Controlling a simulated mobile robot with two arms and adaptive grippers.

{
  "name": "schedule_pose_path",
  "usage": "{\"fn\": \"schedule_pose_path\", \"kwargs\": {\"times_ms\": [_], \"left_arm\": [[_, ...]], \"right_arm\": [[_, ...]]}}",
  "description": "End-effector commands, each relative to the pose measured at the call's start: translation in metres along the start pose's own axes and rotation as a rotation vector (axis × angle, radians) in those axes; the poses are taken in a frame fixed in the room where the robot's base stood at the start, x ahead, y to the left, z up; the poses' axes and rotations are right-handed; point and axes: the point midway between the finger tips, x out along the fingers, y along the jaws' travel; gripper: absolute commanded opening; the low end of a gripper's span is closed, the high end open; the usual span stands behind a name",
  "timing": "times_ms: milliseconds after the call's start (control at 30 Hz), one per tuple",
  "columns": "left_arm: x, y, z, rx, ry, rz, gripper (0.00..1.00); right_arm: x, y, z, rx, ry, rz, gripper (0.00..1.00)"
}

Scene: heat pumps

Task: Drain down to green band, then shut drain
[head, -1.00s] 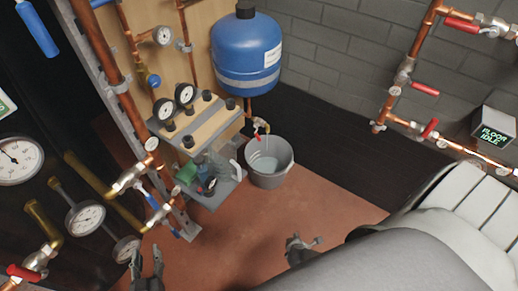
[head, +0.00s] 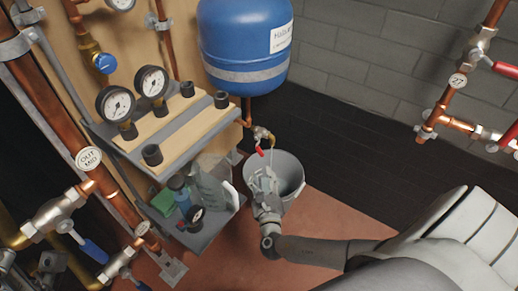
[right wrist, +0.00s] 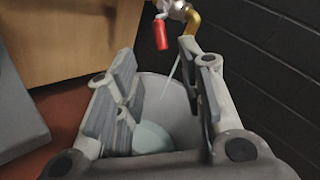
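The drain tap (head: 262,134) has a red handle (head: 260,150) and sits below the blue vessel (head: 245,45), above a grey bucket (head: 290,172). In the right wrist view the red handle (right wrist: 161,34) hangs down, and a thin stream runs from the brass spout (right wrist: 193,22) into the bucket, where pale water (right wrist: 150,138) shows. My right gripper (head: 264,182) is over the bucket, below the tap. Its fingers (right wrist: 165,72) are apart with nothing between them, not touching the handle. Two gauges (head: 116,103) (head: 152,82) stand on the shelf; I cannot make out a green band. A dark grey shape at the lower left may be my left gripper.
A lower shelf (head: 208,232) with bottles and a green item stands left of the bucket. Copper pipes with blue-handled valves (head: 95,250) crowd the left. Pipes with red handles (head: 508,70) run along the right. Red floor (head: 335,215) is open right of the bucket.

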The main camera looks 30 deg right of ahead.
Motion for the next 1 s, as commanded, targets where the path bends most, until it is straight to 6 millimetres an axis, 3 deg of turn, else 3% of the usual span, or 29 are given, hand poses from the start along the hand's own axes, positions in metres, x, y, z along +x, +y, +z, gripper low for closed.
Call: {"fn": "schedule_pose_path", "kwargs": {"times_ms": [333, 600, 1000], "left_arm": [[-0.014, 0.000, 0.005, 0.002, 0.019, 0.008, 0.40], [-0.004, 0.000, 0.008, 0.010, 0.072, 0.030, 0.40], [0.001, 0.001, 0.008, 0.011, 0.083, 0.035, 0.40]], "right_arm": [[0.056, 0.001, -0.002, 0.001, -0.002, -0.004, 0.36], [0.096, 0.001, -0.003, 0.000, 0.001, -0.002, 0.36], [0.106, -0.001, -0.001, 0.001, 0.004, 0.000, 0.36]]}}
